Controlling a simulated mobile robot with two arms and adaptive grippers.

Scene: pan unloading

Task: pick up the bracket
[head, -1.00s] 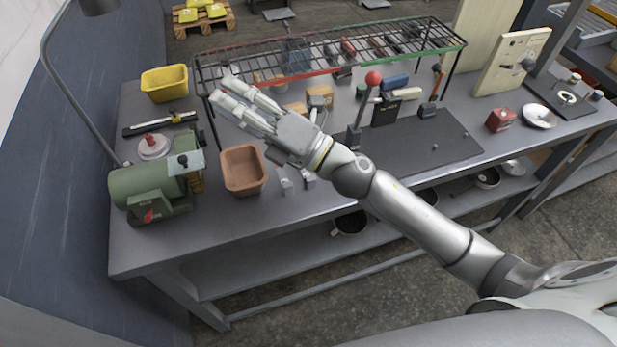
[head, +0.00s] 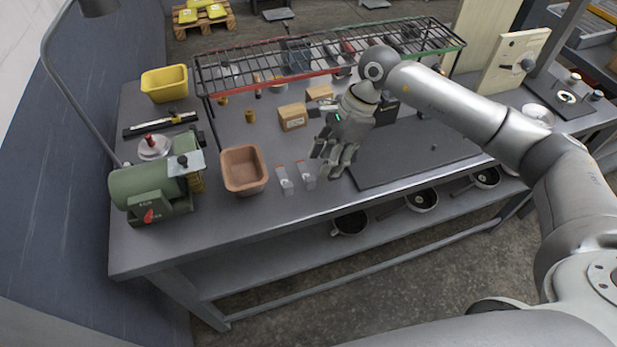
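I cannot tell for certain which thing is the bracket. Two small grey metal pieces with red marks, one on the left (head: 285,180) and one on the right (head: 306,175), lie on the grey workbench (head: 235,222) near its front edge and may be brackets. My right gripper (head: 333,166) points down over the bench just right of these pieces. Its fingers look spread, with nothing visible between them. Its height above the bench is hard to judge. My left gripper is not in view.
A brown bin (head: 244,170) stands left of the grey pieces, with a green machine (head: 150,190) further left. Cardboard boxes (head: 292,118) and a wire rack (head: 250,67) are behind. A dark mat (head: 420,158) lies to the right. The front bench strip is clear.

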